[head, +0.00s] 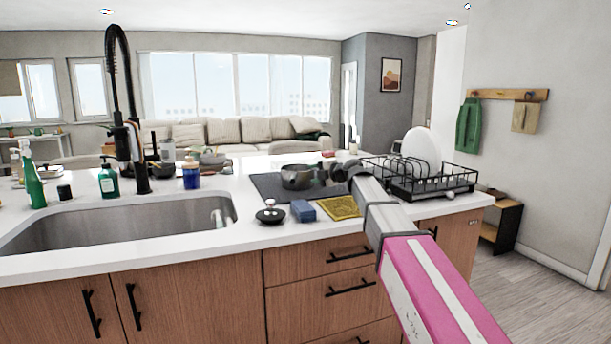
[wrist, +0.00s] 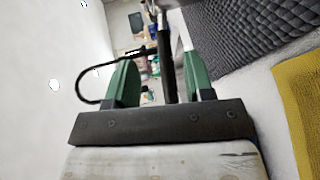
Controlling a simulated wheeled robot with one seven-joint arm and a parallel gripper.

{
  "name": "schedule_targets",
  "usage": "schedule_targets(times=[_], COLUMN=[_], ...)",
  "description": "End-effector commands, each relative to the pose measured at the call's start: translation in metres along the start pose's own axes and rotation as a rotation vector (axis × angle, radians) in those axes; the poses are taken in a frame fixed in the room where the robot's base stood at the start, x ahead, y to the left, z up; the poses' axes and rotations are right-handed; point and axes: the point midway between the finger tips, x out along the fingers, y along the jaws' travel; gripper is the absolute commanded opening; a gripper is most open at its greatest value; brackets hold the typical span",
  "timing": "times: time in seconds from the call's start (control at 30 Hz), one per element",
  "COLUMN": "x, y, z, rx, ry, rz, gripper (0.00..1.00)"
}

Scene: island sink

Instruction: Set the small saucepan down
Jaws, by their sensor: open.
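The small saucepan (head: 296,178) is a dark pot resting on the dark drying mat (head: 262,187) on the island counter, upright as far as I can see. My gripper (head: 328,173) is just right of it, at its handle side, partly hidden by my arm. In the wrist view my gripper (wrist: 160,80) has two green fingers standing apart. A dark bar, apparently the saucepan's handle (wrist: 166,65), lies between them, with a gap on the left side. Whether the right finger touches it I cannot tell. The quilted mat (wrist: 250,35) shows at the upper right.
A black dish rack (head: 420,183) with a white plate stands right of my arm. A yellow cloth (head: 339,207), blue sponge (head: 304,211) and small black dish (head: 269,216) lie in front of the mat. The sink (head: 130,220) and tall black faucet (head: 136,165) are left.

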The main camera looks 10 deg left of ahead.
Motion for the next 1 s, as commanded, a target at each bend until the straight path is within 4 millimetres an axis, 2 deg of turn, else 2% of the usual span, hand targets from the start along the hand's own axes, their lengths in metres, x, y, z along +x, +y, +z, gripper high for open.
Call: schedule_targets(times=[0.03, 0.1, 0.3, 1.0], x=[-0.011, -0.021, -0.037, -0.039], y=[-0.001, -0.001, 0.0, 0.0], z=[-0.001, -0.001, -0.001, 0.0], rx=[0.0, 0.0, 0.0, 0.0], ry=[-0.002, -0.002, 0.0, 0.0], rz=[0.001, 0.001, 0.001, 0.0], gripper=[0.48, 0.48, 0.48, 0.48])
